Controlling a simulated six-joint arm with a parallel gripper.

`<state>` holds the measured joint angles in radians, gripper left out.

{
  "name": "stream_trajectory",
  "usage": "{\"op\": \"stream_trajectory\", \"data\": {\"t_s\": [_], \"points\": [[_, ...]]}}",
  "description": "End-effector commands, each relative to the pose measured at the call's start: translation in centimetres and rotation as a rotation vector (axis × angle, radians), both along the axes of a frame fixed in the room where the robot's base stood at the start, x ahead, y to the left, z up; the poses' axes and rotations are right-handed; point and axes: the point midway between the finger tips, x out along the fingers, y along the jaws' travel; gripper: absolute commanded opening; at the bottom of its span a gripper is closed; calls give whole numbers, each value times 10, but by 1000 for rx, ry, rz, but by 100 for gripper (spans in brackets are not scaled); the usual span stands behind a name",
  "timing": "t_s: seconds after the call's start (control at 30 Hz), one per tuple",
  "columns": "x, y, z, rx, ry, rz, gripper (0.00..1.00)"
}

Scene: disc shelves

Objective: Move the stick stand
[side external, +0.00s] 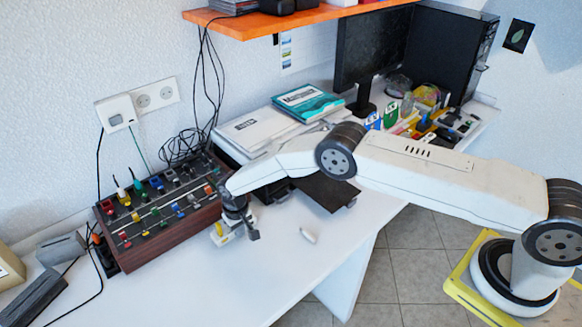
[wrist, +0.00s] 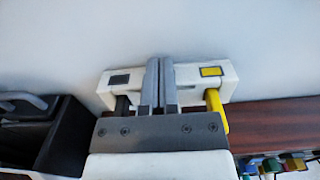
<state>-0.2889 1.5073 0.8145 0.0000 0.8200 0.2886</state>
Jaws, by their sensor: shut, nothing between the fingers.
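The stick stand appears to be a white block with a black and a yellow label, a dark stick at its left and a yellow stick at its right in the wrist view (wrist: 208,88). In the side view the white and yellow stand (side external: 221,238) sits on the white desk, partly hidden by my gripper (side external: 245,232). In the wrist view my gripper (wrist: 159,68) has its fingers together over the middle of the stand and hides that part. I cannot tell whether the fingers touch it. Nothing is held.
A wooden control panel (side external: 165,215) with coloured knobs stands left of my gripper. A black tray-like object (wrist: 35,130) lies at the left in the wrist view. The front of the desk is clear.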

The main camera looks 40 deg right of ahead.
Motion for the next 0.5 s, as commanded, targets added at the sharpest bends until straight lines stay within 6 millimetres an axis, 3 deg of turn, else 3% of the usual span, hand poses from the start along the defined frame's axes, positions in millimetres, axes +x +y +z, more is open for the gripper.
{"op": "stream_trajectory", "data": {"t_s": [0.5], "points": [[-7,0,0,0,1,1,0]]}}
